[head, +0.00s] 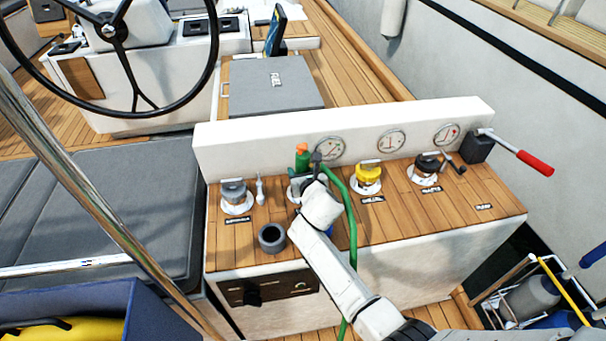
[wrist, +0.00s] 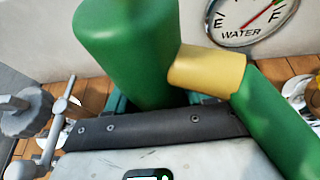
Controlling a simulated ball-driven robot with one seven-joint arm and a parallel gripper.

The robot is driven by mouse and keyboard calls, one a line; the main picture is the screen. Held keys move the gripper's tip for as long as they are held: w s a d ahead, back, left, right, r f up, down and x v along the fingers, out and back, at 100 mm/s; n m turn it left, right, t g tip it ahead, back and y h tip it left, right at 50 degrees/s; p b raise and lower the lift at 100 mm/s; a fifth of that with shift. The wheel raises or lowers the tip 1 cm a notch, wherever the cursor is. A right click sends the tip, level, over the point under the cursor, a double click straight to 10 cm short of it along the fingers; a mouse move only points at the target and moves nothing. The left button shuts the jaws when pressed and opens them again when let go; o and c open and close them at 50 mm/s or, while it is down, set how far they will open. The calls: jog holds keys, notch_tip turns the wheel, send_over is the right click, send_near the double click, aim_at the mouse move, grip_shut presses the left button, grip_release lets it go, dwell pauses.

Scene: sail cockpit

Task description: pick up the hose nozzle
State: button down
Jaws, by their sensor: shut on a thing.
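The hose nozzle (head: 302,160) is green with an orange tip in the head view and stands roughly upright above the wooden counter. My gripper (head: 314,172) is shut on it. In the wrist view the thick green nozzle body (wrist: 125,45) rises in front of my gripper (wrist: 150,105), with a yellow collar (wrist: 207,70) beside it. The green hose (head: 351,225) leaves to the right and hangs down over the counter front. My gripper hides the nozzle's lower part, so I cannot tell whether it touches the counter.
A grey cup-like holder (head: 271,238) stands at the counter's front. A grey-capped filler (head: 235,195), yellow cap (head: 367,178) and black cap (head: 428,166) line the counter. A red-handled lever (head: 533,162) is at right. Gauges sit on the white panel (head: 250,145) behind.

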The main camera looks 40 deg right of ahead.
jog(key=shift+s+f, duration=0.15)
jog(key=shift+f, duration=0.15)
jog(key=shift+r+p, duration=0.3)
jog(key=shift+r, duration=0.15)
notch_tip(320, 180, up, 2)
jog(key=shift+r+p, duration=0.15)
jog(key=shift+p, duration=0.4)
jog(key=s+r+p, duration=0.1)
jog(key=r, duration=0.1)
jog(key=s+a+r, duration=0.1)
jog(key=r, duration=0.1)
jog(key=s+r+p, duration=0.1)
jog(key=s+r, duration=0.1)
jog(key=shift+a+p, duration=0.25)
jog(key=shift+p, duration=0.05)
jog(key=p, duration=0.5)
send_near(308, 160)
notch_tip(308, 160, up, 4)
jog(key=s+d, duration=0.1)
jog(key=s, duration=0.1)
jog(key=shift+d, duration=0.1)
jog(key=shift+w, duration=0.1)
